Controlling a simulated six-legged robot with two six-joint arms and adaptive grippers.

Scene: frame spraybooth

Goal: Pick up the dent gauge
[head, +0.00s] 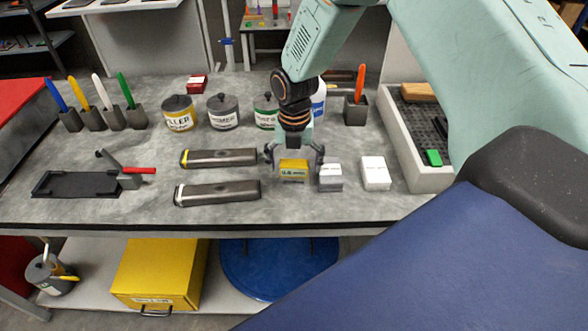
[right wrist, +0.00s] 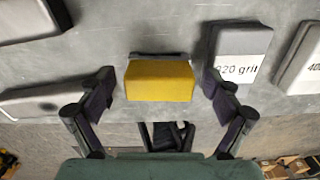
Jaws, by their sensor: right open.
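A yellow block (head: 293,171) with a small label that I cannot read clearly stands on the grey bench; it is the likely dent gauge, but the frames do not confirm this. My right gripper (head: 294,156) is above it, pointing down. In the right wrist view the yellow block (right wrist: 159,80) lies between the two spread fingers of the right gripper (right wrist: 160,97), with a gap on each side. A thin dark strip runs along its far edge. The gripper is open and empty. My left gripper is not in view.
A grey block (head: 330,177), marked "320 grit" in the wrist view, stands close on the right, with a white-topped block (head: 375,172) beyond. Two long sanding tools (head: 219,157) lie left. Cans (head: 223,112) stand behind. A grey tray (head: 395,135) is at right.

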